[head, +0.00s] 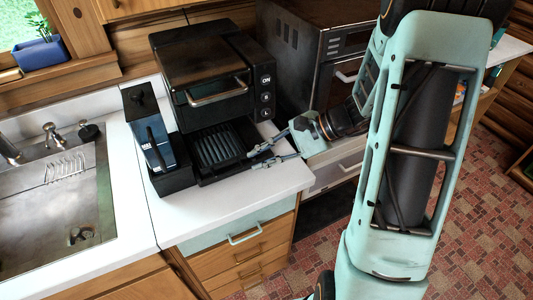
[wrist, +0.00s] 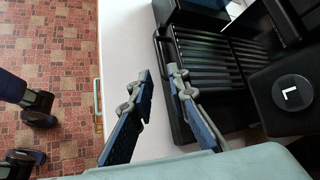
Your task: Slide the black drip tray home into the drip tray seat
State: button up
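The black drip tray (head: 216,147) has a ribbed top and lies on the white counter side, at the low front of the black machine (head: 205,75). My gripper (head: 251,158) is at the tray's right front edge in the head view. The right finger is close to the front rail; contact is unclear.
A narrow black unit with a blue panel (head: 160,150) stands left of the tray. A dark oven (head: 310,50) stands behind and right of my gripper. A round knob marked L (wrist: 292,92) is close on the right. The front counter strip (head: 215,205) is clear.

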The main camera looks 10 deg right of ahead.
aim_at(232, 171)
jog(key=x, duration=0.9)
jog(key=shift+p, duration=0.3)
grip_shut()
jog(key=shift+o, duration=1.5)
grip_release()
jog(key=shift+d, duration=0.1)
jog(key=v, duration=1.2)
jog(key=shift+s, duration=0.1)
